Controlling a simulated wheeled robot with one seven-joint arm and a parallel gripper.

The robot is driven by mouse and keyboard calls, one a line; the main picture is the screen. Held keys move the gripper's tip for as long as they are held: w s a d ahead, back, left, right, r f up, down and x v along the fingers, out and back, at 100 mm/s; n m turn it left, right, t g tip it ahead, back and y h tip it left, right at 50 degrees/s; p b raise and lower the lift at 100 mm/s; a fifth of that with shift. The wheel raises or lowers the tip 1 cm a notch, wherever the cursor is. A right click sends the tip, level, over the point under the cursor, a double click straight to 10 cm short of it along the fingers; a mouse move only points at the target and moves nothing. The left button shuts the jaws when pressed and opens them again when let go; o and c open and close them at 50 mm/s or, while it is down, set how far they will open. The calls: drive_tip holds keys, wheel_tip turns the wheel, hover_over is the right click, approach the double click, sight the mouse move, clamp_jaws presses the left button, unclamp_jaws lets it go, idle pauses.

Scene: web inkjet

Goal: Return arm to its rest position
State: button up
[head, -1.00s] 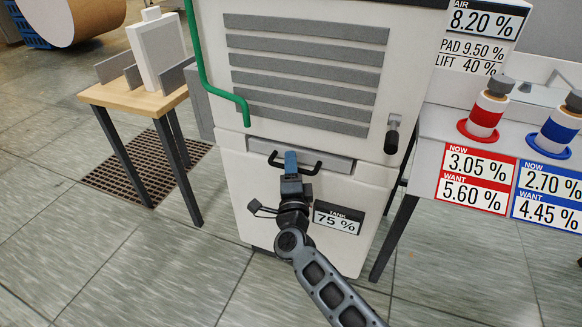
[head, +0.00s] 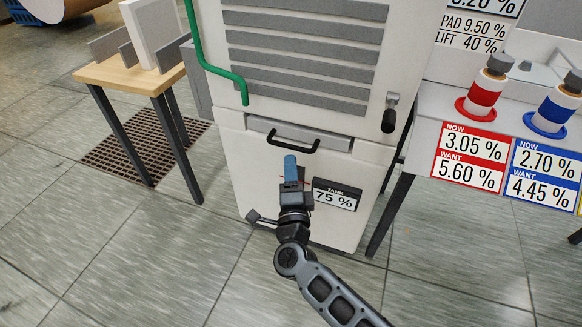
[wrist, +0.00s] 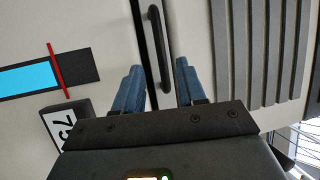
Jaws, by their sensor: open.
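My gripper (head: 291,168) stands in front of the white cabinet (head: 240,165), below its black drawer handle (head: 293,138). In the wrist view my gripper (wrist: 157,80) has its two blue fingers apart, with nothing between them. The handle (wrist: 159,48) lies beyond the fingertips there, and the fingers look clear of it. My arm (head: 335,295) reaches in from the lower right.
A tank label (head: 335,196) reading 75 % is right of my gripper. A wooden-topped table (head: 130,75) stands at left, a bench with red (head: 485,95) and blue (head: 556,108) bottles at right. A green pipe (head: 205,60) runs down the cabinet. The front floor is open.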

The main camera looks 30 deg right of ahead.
drive_tip(key=shift+s, duration=0.1)
drive_tip(key=s+a+r+n+y, duration=0.25)
drive_tip(key=s+n, duration=0.45)
drive_tip(key=s, duration=0.5)
drive_tip(key=s+a+r+n+y, duration=0.15)
drive_tip(key=s+n+y, duration=0.35)
drive_tip(key=s, duration=0.7)
drive_tip(key=s+a+r+n+y, duration=0.1)
drive_tip(key=s+r+n+y, duration=0.15)
drive_tip(key=s+n, duration=0.75)
drive_tip(key=s+r+g+p, duration=0.1)
drive_tip(key=s+r+p, duration=0.2)
drive_tip(key=r+p, duration=0.5)
drive_tip(key=s+a+r+n+g+p, duration=0.1)
drive_tip(key=s+r+p, duration=0.3)
drive_tip(key=r+p, duration=0.4)
wheel_tip(320, 180, up, 6)
drive_tip(key=shift+f, duration=0.2)
